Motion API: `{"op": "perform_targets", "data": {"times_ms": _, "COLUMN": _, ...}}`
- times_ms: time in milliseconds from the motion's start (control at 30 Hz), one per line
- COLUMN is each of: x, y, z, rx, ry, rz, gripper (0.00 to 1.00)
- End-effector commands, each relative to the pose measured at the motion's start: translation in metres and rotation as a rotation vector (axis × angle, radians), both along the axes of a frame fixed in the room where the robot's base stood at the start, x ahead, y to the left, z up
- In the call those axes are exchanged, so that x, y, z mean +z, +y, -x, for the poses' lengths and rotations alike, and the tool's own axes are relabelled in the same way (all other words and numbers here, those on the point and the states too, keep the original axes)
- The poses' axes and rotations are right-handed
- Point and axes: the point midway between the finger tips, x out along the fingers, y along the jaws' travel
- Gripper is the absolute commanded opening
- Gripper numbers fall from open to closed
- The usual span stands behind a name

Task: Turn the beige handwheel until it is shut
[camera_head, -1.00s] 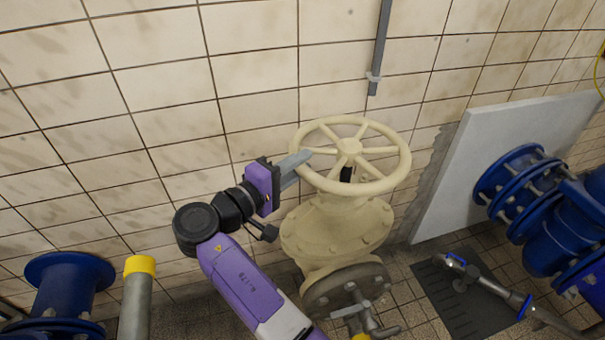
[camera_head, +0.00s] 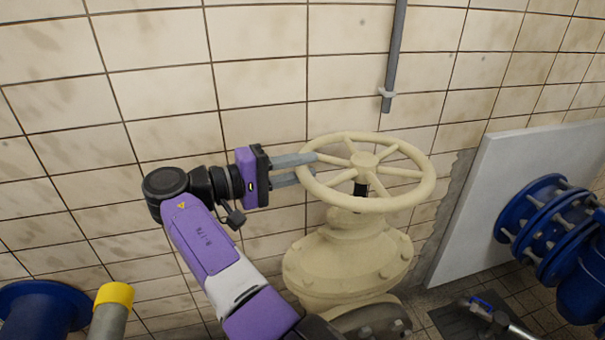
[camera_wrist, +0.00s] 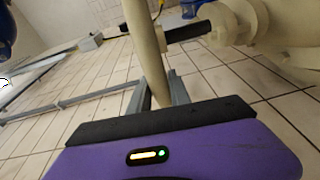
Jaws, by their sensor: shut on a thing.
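The beige handwheel (camera_head: 425,185) sits level on top of a beige valve body (camera_head: 345,262), with a dark stem (camera_head: 361,189) below its hub. My gripper (camera_head: 304,167) reaches in from the left with its grey fingers at the wheel's left rim. It is shut on that rim, one finger above and one below in the head view. In the wrist view the beige rim (camera_wrist: 146,45) runs between the two fingers (camera_wrist: 163,97). The dark stem (camera_wrist: 187,32) also shows there.
A tiled wall stands close behind the wheel. A grey vertical pipe (camera_head: 394,55) ends above it. A white panel (camera_head: 500,190) and blue flanged pipes (camera_head: 545,222) are at the right. A yellow-capped post (camera_head: 112,300) and a blue flange (camera_head: 45,308) are at lower left.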

Motion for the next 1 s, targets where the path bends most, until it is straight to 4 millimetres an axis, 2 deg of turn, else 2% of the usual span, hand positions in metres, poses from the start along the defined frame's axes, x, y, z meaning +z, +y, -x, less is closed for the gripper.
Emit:
{"op": "perform_targets", "data": {"times_ms": 400, "x": -0.002, "y": -0.002, "z": 0.002, "rx": -0.011, "ry": 0.005, "rz": 0.000, "gripper": 0.00}}
{"op": "perform_targets", "data": {"times_ms": 433, "x": -0.002, "y": -0.002, "z": 0.002, "rx": -0.011, "ry": 0.005, "rz": 0.000, "gripper": 0.29}}
{"op": "perform_targets", "data": {"times_ms": 500, "x": -0.002, "y": -0.001, "z": 0.001, "rx": -0.010, "ry": 0.005, "rz": 0.000, "gripper": 0.43}}
{"op": "perform_targets", "data": {"times_ms": 533, "x": -0.002, "y": -0.001, "z": 0.001, "rx": -0.010, "ry": 0.004, "rz": -0.001, "gripper": 0.45}}
{"op": "perform_targets", "data": {"times_ms": 833, "x": 0.000, "y": 0.001, "z": 0.001, "rx": -0.006, "ry": 0.002, "rz": 0.001, "gripper": 0.45}}
{"op": "perform_targets", "data": {"times_ms": 1000, "x": 0.001, "y": 0.017, "z": 0.007, "rx": -0.004, "ry": 0.002, "rz": 0.001, "gripper": 0.45}}
